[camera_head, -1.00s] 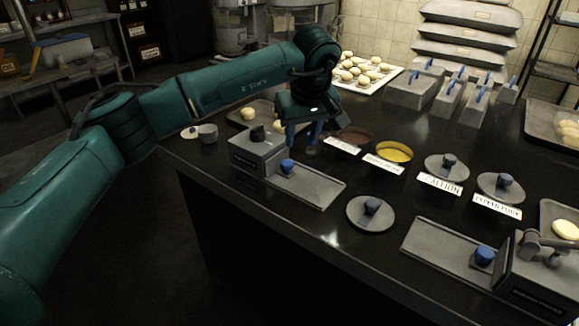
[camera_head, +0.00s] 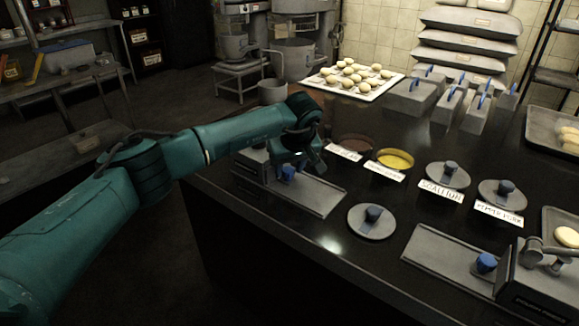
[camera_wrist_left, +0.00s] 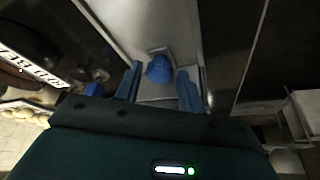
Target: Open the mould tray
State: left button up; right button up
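The near-left mould has a flat grey tray (camera_head: 318,196) extending from a grey block, mostly hidden behind my left arm. A blue knob (camera_head: 287,173) stands on the tray beside the block. My left gripper (camera_head: 300,165) is low over this knob. In the left wrist view, the gripper (camera_wrist_left: 159,88) is open, with a blue finger on each side of the blue knob (camera_wrist_left: 160,68). Whether the fingers touch the knob I cannot tell. A second mould with a grey tray (camera_head: 432,247) and blue knob (camera_head: 486,262) is at the right. My right gripper is not in view.
Round lids with knobs (camera_head: 371,221) stand on the dark counter (camera_head: 330,243). A yellow-filled bowl (camera_head: 395,159) and a brown-filled bowl (camera_head: 355,143) are behind labels. A tray of pale buns (camera_head: 350,82) is at the back. The counter's front edge is clear.

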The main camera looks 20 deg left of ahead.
pick_arm(q)
jog(key=shift+f, duration=0.1)
grip_shut()
jog(key=s+d, duration=0.1)
jog(key=d, duration=0.2)
jog(key=s+d, duration=0.1)
jog(key=d, duration=0.3)
jog(key=s+d, duration=0.2)
jog(key=d, duration=0.2)
grip_release()
jog(key=v, duration=1.3)
jog(key=shift+r, duration=0.25)
jog(key=shift+w+a, duration=0.1)
